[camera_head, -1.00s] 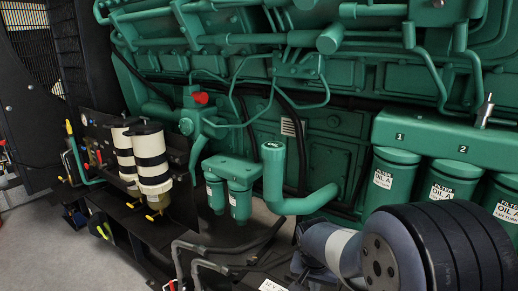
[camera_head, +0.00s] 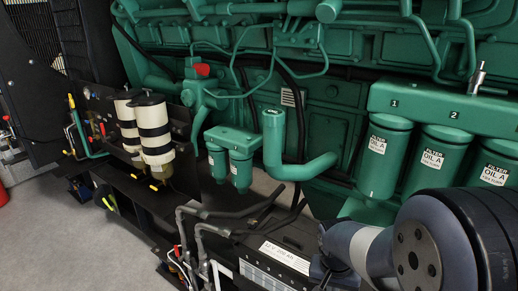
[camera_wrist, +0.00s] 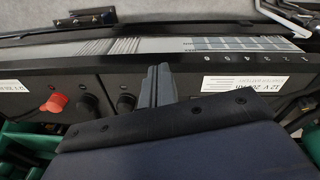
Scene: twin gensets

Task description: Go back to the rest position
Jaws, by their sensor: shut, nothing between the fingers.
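My gripper (camera_wrist: 158,86) shows in the wrist view as two grey fingers pressed together, with nothing between them. It points over dark panels with a red cap (camera_wrist: 56,103) and white labels. Whether it touches anything there I cannot tell. In the head view my arm fills the lower right corner, and my fingers are hidden.
A green engine (camera_head: 330,110) fills the back, with green oil filters (camera_head: 386,158) near my arm at right. A labelled black battery (camera_head: 285,257) lies low in front. Cream and black filters (camera_head: 155,135) stand left. Grey floor (camera_head: 60,225) is open at lower left.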

